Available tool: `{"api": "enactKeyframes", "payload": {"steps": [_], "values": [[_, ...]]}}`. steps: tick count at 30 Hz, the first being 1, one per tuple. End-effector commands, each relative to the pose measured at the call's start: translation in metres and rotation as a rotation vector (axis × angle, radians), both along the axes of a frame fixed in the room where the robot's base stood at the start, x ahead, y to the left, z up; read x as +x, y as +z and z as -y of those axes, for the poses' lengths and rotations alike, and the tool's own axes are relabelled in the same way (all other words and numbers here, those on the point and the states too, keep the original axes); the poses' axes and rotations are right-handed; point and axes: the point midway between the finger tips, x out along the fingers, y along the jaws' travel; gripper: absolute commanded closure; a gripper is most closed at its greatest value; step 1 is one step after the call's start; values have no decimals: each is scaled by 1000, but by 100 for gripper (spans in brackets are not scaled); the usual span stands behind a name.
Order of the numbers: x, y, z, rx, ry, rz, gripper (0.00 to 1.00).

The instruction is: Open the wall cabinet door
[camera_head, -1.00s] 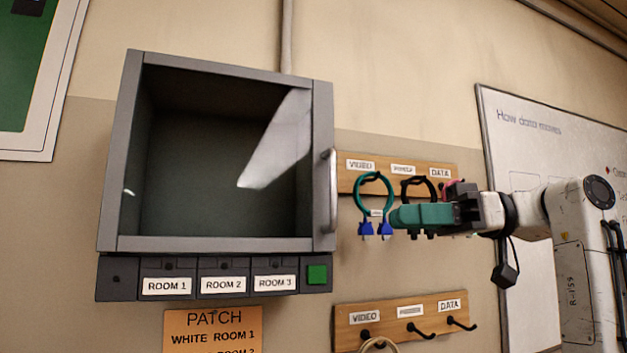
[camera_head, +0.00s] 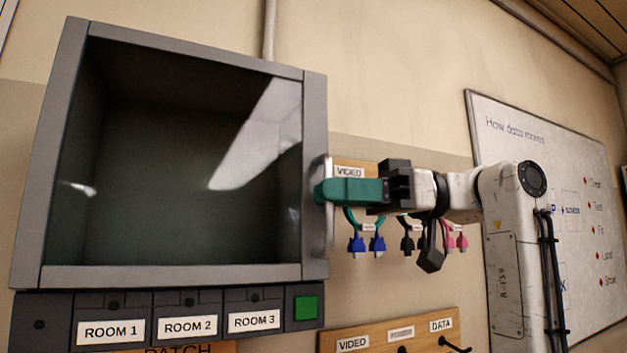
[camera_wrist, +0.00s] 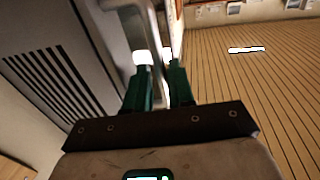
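The wall cabinet (camera_head: 40,150) is a grey box with a dark glass front. Its door (camera_head: 314,110) looks closed, with a light reflection on the glass. The vertical metal handle (camera_head: 328,235) is on the door's right edge. My gripper (camera_head: 320,192), with green fingers, reaches from the right, its tips at the handle's mid-height and covering part of it. In the wrist view, the two fingers of my gripper (camera_wrist: 160,80) stand apart, with the handle (camera_wrist: 155,40) running between them. I see a gap beside the bar; contact is not clear.
A panel with ROOM labels and a green square (camera_head: 306,308) sits under the cabinet. A cable board (camera_head: 350,168) with hanging blue, black and pink plugs is behind my gripper. A lower hook board (camera_head: 400,332) and a whiteboard (camera_head: 500,130) are to the right.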

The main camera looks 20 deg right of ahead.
Motion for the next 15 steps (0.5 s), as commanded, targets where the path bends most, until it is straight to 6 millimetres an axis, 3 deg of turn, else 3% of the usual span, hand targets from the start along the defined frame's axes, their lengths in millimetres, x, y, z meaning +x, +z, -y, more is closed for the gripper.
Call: {"api": "enactKeyframes", "payload": {"steps": [6,15], "values": [[5,1,-26,0,1,-2,77],[7,0,-33,1,0,-1,77]]}}
